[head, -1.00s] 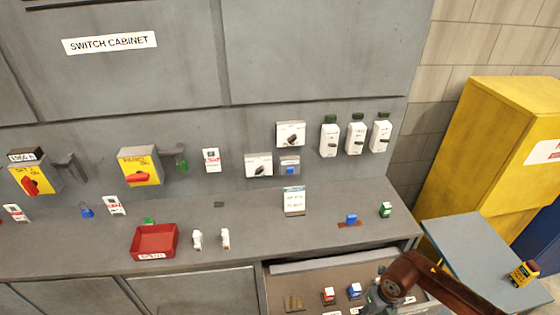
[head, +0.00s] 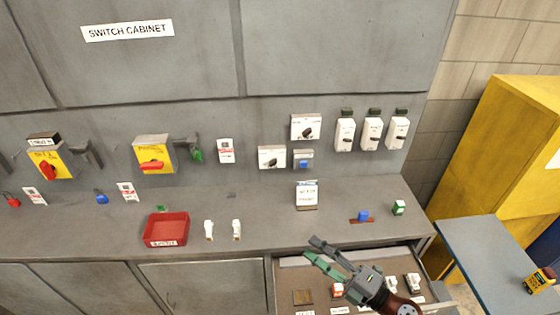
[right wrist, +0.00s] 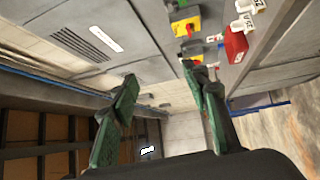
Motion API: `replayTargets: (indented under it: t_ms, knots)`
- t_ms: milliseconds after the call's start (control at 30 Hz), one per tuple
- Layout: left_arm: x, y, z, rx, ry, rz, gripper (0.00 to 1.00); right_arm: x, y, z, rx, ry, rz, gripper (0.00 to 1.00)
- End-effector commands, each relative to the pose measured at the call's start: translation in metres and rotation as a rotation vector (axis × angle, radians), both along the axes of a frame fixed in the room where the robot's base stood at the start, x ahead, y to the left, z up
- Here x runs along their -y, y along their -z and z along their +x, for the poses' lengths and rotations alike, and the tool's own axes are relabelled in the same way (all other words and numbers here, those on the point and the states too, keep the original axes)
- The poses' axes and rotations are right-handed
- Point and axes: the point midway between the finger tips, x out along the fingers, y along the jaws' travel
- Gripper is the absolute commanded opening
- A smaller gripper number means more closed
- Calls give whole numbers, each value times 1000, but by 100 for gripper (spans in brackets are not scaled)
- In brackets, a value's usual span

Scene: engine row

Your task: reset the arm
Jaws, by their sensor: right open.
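My right gripper (head: 316,249) is open and empty in the head view. It is above the open drawer (head: 412,256) at the cabinet's front edge, fingers pointing up and left. In the right wrist view its two green-grey fingers (right wrist: 160,85) stand apart with nothing between them. The switch cabinet (head: 310,60) fills the back. My left gripper is not in view.
A red tray (head: 166,229) and two small white pieces stand on the counter. A grey side table (head: 490,262) stands by the yellow cabinet (head: 510,150). The drawer holds several small parts.

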Motion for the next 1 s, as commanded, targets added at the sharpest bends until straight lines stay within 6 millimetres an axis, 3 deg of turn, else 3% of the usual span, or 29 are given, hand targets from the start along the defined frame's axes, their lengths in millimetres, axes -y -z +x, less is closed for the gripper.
replayTargets:
  t_ms: [33,100,200,267,367,500,600,700,800,1000]
  knots:
    - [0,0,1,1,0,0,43,25,-14,13,-35,111,126,43]
    - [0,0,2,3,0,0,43,70,-22,32,-97,278,283,43]
    - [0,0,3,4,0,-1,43,140,-7,48,-220,517,472,43]
    - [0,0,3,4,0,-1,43,178,14,49,-306,652,564,43]
    - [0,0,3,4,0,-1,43,232,63,39,-468,860,683,43]
    - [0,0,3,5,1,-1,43,281,144,1,-725,1109,794,43]
    - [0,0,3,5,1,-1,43,297,200,-40,-922,1258,839,43]
    - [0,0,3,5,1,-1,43,298,244,-80,-1100,1362,857,43]
    - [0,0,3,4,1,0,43,293,274,-114,-1243,1429,858,43]
    - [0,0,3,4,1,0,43,276,312,-172,-1475,1510,843,43]
